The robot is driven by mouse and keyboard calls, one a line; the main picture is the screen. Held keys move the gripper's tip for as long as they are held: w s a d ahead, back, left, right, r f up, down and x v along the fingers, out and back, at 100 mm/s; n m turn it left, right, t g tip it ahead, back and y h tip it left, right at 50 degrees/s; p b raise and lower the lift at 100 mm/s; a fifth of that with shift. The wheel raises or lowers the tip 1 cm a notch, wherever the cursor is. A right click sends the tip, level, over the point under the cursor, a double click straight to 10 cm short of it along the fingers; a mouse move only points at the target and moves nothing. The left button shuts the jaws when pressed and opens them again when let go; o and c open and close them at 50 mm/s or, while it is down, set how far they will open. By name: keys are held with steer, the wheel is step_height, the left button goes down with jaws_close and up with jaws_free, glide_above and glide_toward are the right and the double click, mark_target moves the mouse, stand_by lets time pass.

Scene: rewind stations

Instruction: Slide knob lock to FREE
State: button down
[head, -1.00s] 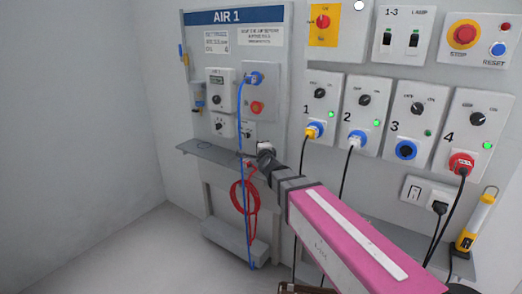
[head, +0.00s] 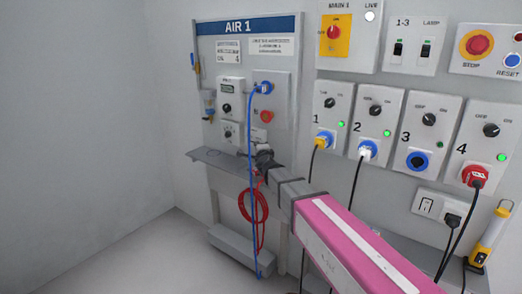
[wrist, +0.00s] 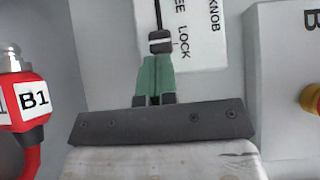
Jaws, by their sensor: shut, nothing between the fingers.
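The knob lock has a white label plate (wrist: 188,30) with the rotated words KNOB, LOCK and a partly cut-off word ending in EE. Left of the lettering is a dark vertical slot (wrist: 157,12) with a small dark slider knob (wrist: 160,42) with a pale band at its lower end. My gripper's green fingers (wrist: 154,80) are shut together, empty, just below the slider; whether they touch it I cannot tell. In the head view my gripper (head: 263,153) is at the lower part of the AIR 1 panel (head: 285,140) and partly hides the lock.
A red fitting tagged B1 (wrist: 30,100) is close on the left in the wrist view. A grey box (wrist: 280,60) with a red and yellow button is on the right. A blue hose (head: 251,180), red coil (head: 245,205) and shelf (head: 205,158) are near the arm.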

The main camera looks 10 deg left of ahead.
steer(key=a, duration=0.1)
steer(key=w+a, duration=0.1)
steer(key=a, duration=0.1)
steer(key=w+a, duration=0.1)
steer(key=a, duration=0.1)
steer(key=shift+w+a, duration=0.15)
steer(key=shift+a, duration=0.05)
